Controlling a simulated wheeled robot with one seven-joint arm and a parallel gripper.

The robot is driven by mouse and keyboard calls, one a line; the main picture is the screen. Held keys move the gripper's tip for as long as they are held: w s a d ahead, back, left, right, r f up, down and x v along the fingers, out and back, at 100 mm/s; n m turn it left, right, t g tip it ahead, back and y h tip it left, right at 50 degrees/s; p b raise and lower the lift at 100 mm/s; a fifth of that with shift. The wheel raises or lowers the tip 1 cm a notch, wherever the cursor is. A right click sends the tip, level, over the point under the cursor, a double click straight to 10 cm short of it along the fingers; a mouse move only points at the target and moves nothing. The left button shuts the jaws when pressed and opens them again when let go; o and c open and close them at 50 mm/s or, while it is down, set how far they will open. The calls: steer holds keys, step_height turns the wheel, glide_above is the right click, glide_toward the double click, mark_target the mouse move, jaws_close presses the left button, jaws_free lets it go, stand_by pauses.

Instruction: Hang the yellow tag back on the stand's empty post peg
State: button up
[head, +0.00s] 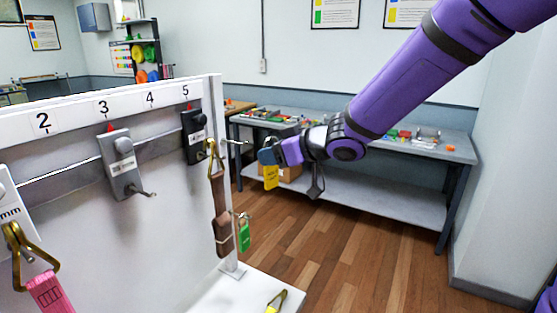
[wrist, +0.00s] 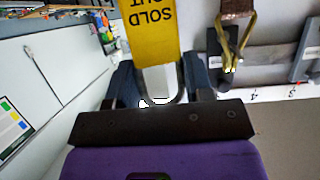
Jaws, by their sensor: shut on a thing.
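My gripper (head: 268,156) is shut on the yellow tag (head: 271,177), which hangs down below the fingers. In the wrist view the tag (wrist: 150,28) shows upside-down "SOLD OUT" lettering and a pale shackle (wrist: 158,82) between the fingers. The white stand (head: 120,240) fills the left of the head view. A bare peg (head: 236,142) sticks out from the upper part of its right end post (head: 217,120). The held tag is just right of this peg and apart from it in the picture; the depth gap is unclear. A green tag (head: 244,235) hangs on a lower post peg.
A brown strap (head: 221,215) hangs on the hook under number 5, close to the post. The hook (head: 145,193) under 3 is bare. A pink strap (head: 50,293) hangs at left. Another yellow item (head: 277,302) lies on the stand's base. A grey bench (head: 400,190) stands behind.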

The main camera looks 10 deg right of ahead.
steer(key=r+x, duration=0.1)
steer(key=x, duration=0.8)
steer(key=shift+w+a+r, duration=0.25)
steer(key=shift+w+a, duration=0.1)
steer(key=shift+a, duration=0.3)
stand_by(0.6)
stand_by(0.6)
steer(key=o, duration=1.1)
steer(key=shift+o, duration=0.2)
